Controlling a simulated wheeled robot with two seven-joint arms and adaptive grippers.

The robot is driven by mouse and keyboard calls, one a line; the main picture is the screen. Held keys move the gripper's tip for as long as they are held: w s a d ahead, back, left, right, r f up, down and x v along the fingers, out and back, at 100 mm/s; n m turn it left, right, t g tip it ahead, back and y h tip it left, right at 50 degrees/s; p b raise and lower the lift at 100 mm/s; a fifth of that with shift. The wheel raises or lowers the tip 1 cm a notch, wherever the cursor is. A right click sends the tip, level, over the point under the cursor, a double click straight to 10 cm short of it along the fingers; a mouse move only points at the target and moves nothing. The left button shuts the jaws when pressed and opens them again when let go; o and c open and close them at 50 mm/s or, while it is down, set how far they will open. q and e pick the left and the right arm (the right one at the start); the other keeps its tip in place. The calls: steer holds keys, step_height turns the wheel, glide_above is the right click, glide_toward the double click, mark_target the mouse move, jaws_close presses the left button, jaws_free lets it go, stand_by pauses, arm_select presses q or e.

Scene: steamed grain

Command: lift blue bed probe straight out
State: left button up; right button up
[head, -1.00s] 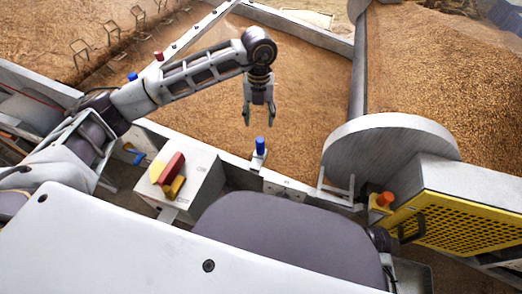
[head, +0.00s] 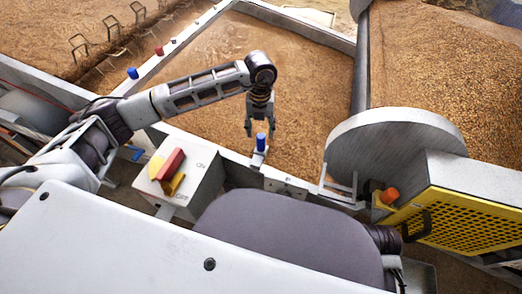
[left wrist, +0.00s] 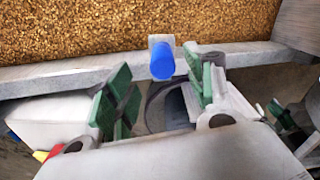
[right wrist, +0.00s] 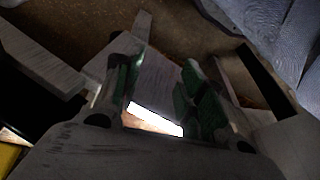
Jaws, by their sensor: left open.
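The blue bed probe (head: 261,142) stands upright in a pale mount on the near rim of the grain bed, and its blue end shows in the left wrist view (left wrist: 162,62). My left gripper (head: 260,129) points down just above and around the probe's top, with its fingers apart. In the left wrist view the open green-padded fingers (left wrist: 160,84) lie on either side, with the probe beyond the gap; contact cannot be seen. My right gripper (right wrist: 159,86) shows only in the right wrist view, with its fingers apart and nothing visible between them.
A white box (head: 190,183) with red and yellow parts stands left of the probe. A round metal drum end (head: 385,140) and yellow perforated guard (head: 447,225) are at the right. Another blue probe (head: 132,73) and a red one (head: 159,50) sit on the left rim.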

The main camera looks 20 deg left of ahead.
mark_target(261, 136)
arm_select(q)
steer(key=shift+f, duration=0.35)
arm_select(e)
steer(key=shift+r, duration=0.25)
steer(key=shift+f, duration=0.1)
arm_select(q)
steer(key=shift+d+f, duration=0.1)
steer(key=shift+f, duration=0.4)
step_height(261, 136, down, 3)
steer(key=shift+s+d+r+b, duration=0.1)
steer(key=shift+s+b, duration=0.05)
steer(key=shift+b, duration=0.6)
steer(key=shift+f, duration=0.6)
arm_select(e)
steer(key=shift+s+a, duration=0.15)
steer(key=shift+a, duration=0.2)
